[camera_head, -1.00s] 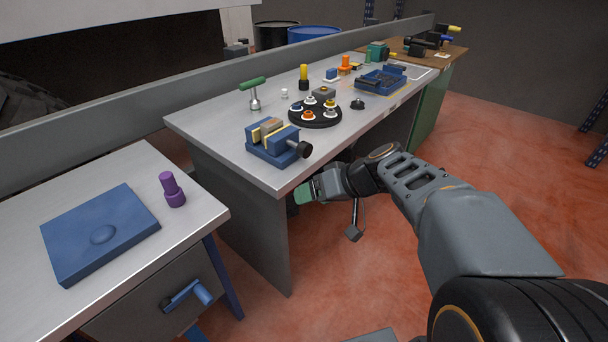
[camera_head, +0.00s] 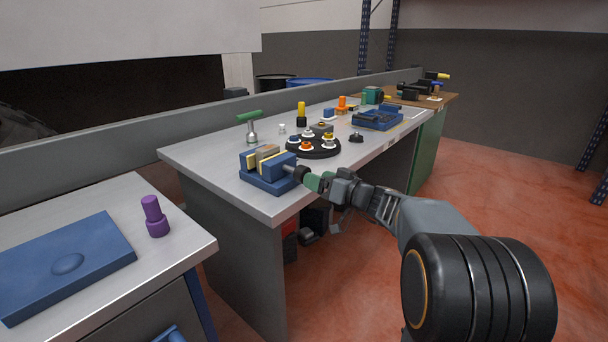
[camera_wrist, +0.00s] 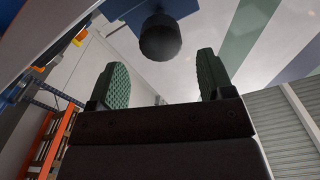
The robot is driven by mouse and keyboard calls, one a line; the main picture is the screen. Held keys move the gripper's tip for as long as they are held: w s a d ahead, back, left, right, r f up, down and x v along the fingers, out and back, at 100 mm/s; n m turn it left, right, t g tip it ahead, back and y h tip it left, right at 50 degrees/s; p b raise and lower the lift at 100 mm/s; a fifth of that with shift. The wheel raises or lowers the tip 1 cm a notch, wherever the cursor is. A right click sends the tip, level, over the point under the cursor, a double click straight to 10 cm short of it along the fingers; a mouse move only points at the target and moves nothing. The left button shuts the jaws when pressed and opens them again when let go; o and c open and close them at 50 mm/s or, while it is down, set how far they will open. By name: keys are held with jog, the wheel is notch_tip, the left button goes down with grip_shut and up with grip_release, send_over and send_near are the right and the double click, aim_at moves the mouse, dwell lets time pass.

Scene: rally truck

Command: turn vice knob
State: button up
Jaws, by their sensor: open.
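The blue vice (camera_head: 266,172) sits on the near end of the long metal bench, with a tan block between its pale yellow jaws. Its black knob (camera_head: 303,174) sticks out on the right side, over the bench edge. In the wrist view the knob (camera_wrist: 160,37) is a dark round cylinder beyond the fingertips, lying between their lines. My gripper (camera_head: 317,182) is right by the knob in the head view. In the wrist view my gripper (camera_wrist: 159,78) has its two green textured pads wide apart, with nothing between them.
A black round tray (camera_head: 313,150) with several small coloured parts stands behind the vice. A green-handled tool (camera_head: 250,127) stands to its left. A second bench at left bears a purple piece (camera_head: 154,216) and a blue plate (camera_head: 68,262). Red floor lies clear at right.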

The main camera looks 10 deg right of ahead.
aim_at(303, 174)
jog(key=shift+x, duration=3.05)
jog(key=c, duration=0.9)
jog(key=shift+f+m+b, duration=0.15)
jog(key=shift+m+b, duration=0.15)
jog(key=shift+b, duration=0.05)
